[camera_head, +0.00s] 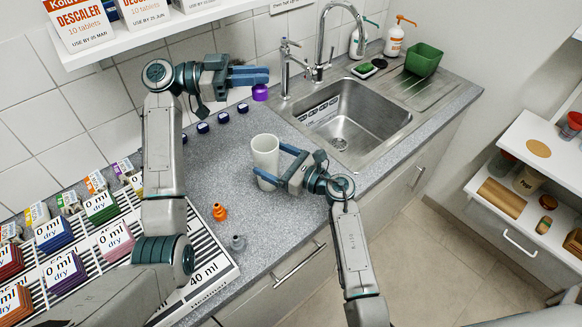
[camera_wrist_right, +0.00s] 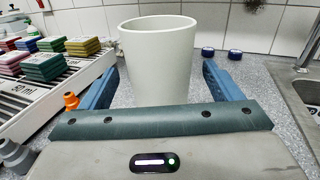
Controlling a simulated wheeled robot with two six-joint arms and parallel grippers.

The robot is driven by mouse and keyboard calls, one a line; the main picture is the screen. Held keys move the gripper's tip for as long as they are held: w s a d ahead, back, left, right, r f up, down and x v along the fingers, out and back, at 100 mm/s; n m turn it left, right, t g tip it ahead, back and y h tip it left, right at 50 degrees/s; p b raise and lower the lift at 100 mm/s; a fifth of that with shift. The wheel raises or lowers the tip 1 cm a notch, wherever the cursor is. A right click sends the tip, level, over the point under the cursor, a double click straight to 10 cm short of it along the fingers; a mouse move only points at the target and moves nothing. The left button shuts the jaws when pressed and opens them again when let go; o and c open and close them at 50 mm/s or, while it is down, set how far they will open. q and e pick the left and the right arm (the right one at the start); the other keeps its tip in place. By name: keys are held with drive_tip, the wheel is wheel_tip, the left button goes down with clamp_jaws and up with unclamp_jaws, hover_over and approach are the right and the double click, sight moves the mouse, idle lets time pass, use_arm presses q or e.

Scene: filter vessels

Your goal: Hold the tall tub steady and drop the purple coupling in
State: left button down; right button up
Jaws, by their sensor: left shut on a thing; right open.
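The tall tub (camera_head: 264,151) is a white, open-topped cup standing upright on the grey worktop. It also fills the middle of the right wrist view (camera_wrist_right: 158,62). My right gripper (camera_head: 269,161) is open, with its blue fingers on either side of the tub. I cannot tell whether either finger touches it. My left gripper (camera_head: 262,76) is shut on the purple coupling (camera_head: 260,93). It holds the coupling in the air near the back wall, above and behind the tub.
Several dark blue caps (camera_head: 223,117) lie behind the tub. An orange fitting (camera_head: 220,212) and a grey fitting (camera_head: 238,243) stand in front left. A striped tray (camera_head: 222,266) with colored packs is at left; a steel sink (camera_head: 340,120) is at right.

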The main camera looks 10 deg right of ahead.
drive_tip(key=shift+x, duration=1.3)
drive_tip(key=shift+c, duration=0.5)
drive_tip(key=c, duration=1)
use_arm(q)
wheel_tip(320, 180, down, 13)
drive_tip(key=c, duration=1.3)
unclamp_jaws()
drive_tip(key=a, duration=1.2)
drive_tip(key=shift+w, duration=0.35)
